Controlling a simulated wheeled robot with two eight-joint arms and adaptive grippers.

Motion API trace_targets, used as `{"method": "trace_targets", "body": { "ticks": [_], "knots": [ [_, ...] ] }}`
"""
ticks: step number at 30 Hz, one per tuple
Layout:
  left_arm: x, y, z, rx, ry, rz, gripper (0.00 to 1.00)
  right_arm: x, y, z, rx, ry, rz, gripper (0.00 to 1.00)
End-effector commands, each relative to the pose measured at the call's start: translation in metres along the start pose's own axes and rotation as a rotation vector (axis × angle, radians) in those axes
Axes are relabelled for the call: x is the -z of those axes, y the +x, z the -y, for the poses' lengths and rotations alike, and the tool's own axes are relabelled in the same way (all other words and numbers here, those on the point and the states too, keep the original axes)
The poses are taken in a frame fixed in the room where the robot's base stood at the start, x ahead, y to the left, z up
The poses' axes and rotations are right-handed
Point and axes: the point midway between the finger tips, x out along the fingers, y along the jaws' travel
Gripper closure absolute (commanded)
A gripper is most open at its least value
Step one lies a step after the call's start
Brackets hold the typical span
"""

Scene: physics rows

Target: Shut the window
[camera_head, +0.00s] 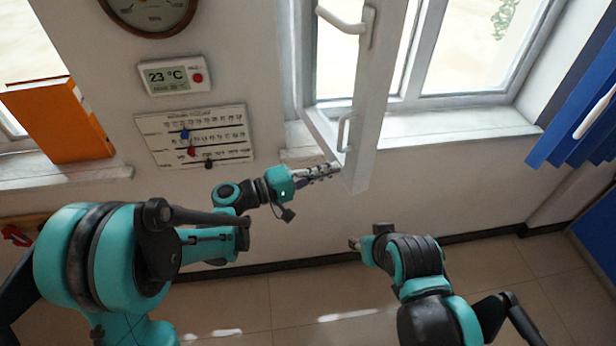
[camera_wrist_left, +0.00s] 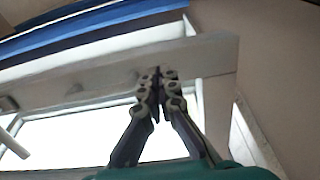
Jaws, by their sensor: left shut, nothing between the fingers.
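The white window sash (camera_head: 372,95) stands open, swung into the room away from the window frame (camera_head: 470,100). It has a white lever handle (camera_head: 345,22) high up and a smaller pull handle (camera_head: 344,132) near its bottom. My left gripper (camera_head: 335,169) is shut and empty, with its fingertips at the lower corner of the sash. The left wrist view shows the closed fingers (camera_wrist_left: 160,76) in front of the sash's white rail (camera_wrist_left: 110,70); whether they touch it I cannot tell. My right arm (camera_head: 410,265) is low in front of the wall; its fingers do not show clearly.
The white sill (camera_head: 450,126) is bare beneath the opening. A blue blind (camera_head: 585,105) hangs at the right. An orange binder (camera_head: 58,122) stands on the left sill.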

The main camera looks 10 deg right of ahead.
Motion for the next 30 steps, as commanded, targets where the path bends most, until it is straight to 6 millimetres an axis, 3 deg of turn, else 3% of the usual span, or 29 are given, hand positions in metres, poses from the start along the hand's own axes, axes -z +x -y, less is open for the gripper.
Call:
{"method": "trace_targets", "body": {
  "ticks": [3,8,23,30],
  "knots": [
    [-0.001,0.018,0.001,0.000,0.000,0.002,1.00,-0.002,0.003,0.000,0.000,0.000,0.000,0.60],
    [0.000,0.031,0.000,0.000,0.000,0.000,1.00,-0.003,0.004,0.000,0.000,0.000,0.000,0.60],
    [0.000,0.036,0.000,0.000,0.000,-0.005,1.00,-0.003,0.005,0.000,0.000,0.000,0.000,0.60],
    [-0.004,0.067,0.001,0.000,0.000,-0.073,1.00,-0.005,0.007,0.000,0.000,0.000,0.000,0.60]
  ]
}}
